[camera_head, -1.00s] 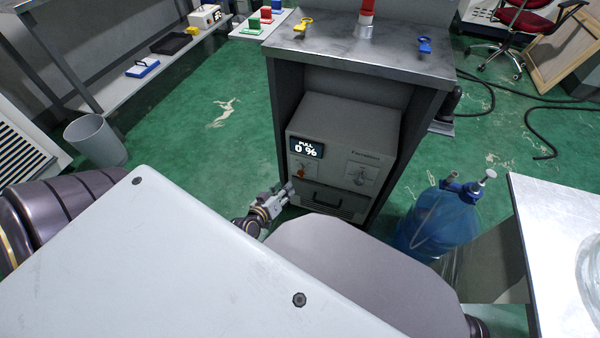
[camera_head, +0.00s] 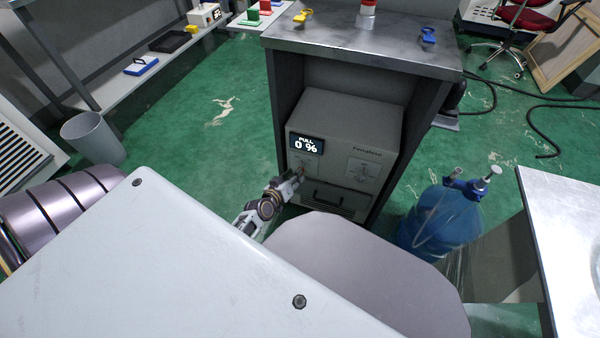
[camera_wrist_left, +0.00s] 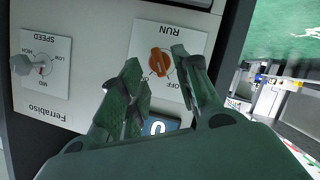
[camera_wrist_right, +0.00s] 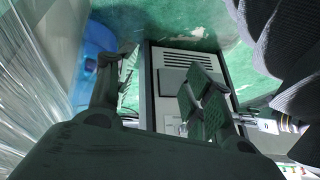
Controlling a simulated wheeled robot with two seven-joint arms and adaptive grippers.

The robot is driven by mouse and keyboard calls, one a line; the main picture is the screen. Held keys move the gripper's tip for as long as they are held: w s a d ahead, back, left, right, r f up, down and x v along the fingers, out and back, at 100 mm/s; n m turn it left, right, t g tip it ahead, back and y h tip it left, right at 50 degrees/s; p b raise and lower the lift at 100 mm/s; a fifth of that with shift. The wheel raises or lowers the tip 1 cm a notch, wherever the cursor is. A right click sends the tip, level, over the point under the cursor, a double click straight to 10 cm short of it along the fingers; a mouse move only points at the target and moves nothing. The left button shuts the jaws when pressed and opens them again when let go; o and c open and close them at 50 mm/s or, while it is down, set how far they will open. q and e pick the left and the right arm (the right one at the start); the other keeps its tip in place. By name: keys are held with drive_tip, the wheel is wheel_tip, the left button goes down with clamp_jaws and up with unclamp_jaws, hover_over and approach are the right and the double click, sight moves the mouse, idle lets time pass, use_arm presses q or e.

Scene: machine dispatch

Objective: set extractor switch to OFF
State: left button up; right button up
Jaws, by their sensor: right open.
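The grey extractor (camera_head: 345,142) sits in the cabinet under a metal top, its display (camera_head: 307,145) reading 0 %. Its orange switch (camera_wrist_left: 159,62) shows in the left wrist view on a white plate marked RUN and OFF; I cannot tell surely which mark it points to. My left gripper (camera_head: 297,177) is at the lower left of the extractor's front. In the left wrist view my left gripper (camera_wrist_left: 160,75) is open, its fingertips either side of the switch; contact is unclear. My right gripper (camera_wrist_right: 155,85) is open and empty.
A blue bottle (camera_head: 440,220) stands right of the cabinet, near a white table (camera_head: 560,230). Green floor is clear left of the cabinet, with a bin (camera_head: 92,138) beyond.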

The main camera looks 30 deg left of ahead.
use_arm(q)
drive_tip(key=b+x, duration=0.1)
drive_tip(key=x, duration=0.3)
drive_tip(key=shift+w+a+f, duration=0.1)
drive_tip(key=shift+w, duration=0.25)
drive_tip(key=shift+b, duration=0.3)
use_arm(e)
drive_tip(key=f, duration=0.3)
drive_tip(key=shift+a+f+t, duration=0.15)
drive_tip(key=shift+a+t, duration=0.05)
drive_tip(key=shift+t, duration=0.1)
use_arm(q)
drive_tip(key=c, duration=0.7)
